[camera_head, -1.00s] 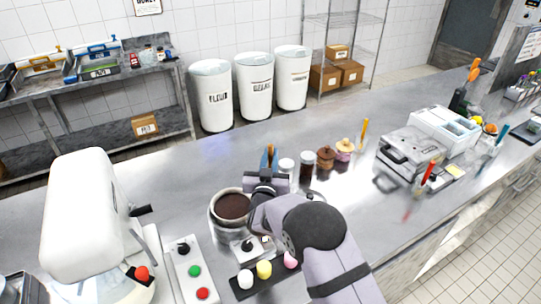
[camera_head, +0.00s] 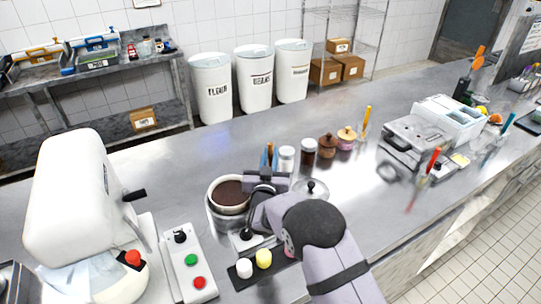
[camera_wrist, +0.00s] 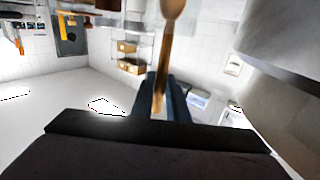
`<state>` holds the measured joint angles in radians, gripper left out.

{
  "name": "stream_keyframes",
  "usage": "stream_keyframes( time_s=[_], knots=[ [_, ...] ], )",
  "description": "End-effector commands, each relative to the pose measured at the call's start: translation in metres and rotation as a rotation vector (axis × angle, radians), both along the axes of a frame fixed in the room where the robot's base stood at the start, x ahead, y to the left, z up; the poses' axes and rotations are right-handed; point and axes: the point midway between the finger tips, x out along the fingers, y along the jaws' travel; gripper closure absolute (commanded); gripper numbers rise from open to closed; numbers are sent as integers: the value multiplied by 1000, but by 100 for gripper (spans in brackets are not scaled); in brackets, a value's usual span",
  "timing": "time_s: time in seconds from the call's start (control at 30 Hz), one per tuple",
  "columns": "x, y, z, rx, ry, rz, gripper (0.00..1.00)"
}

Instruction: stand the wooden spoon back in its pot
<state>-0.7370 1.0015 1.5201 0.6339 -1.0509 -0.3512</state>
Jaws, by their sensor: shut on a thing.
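My gripper (camera_head: 268,160) is over the counter, just behind and right of a round pot of dark brown contents (camera_head: 212,208). In the wrist view its blue fingers (camera_wrist: 165,98) are shut on the wooden spoon (camera_wrist: 171,12). The spoon's bowl end points away from the gripper, toward the top edge. In the head view only a thin tan bit of the spoon shows between the fingers. A dark utensil holder (camera_head: 462,88) with an orange-headed tool stands far right. I cannot tell which vessel is the spoon's pot.
A white mixer (camera_head: 72,195) and a button panel (camera_head: 190,262) stand left. Several jars (camera_head: 327,146) stand behind my gripper, and a lidded silver vessel (camera_head: 312,192) is beside my arm. A grey machine (camera_head: 408,145) stands right.

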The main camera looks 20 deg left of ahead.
Motion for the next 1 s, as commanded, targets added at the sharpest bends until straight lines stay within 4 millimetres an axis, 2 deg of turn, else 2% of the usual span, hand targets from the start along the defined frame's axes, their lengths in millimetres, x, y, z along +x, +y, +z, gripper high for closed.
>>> stream_keyframes(
  time_s=[0.03, 0.07, 0.13, 0.57, 0.77, 1.0],
  knots=[
    [0, 0, 0, 0, 0, 0, 100],
    [0, 0, 0, 0, 0, 0, 82],
    [0, 0, 0, 0, 0, 0, 65],
    [-4, 0, 0, 0, 1, 0, 64],
    [-20, -3, -1, 1, 0, 1, 64],
    [-48, -9, -1, 0, -1, 2, 64]
  ],
)
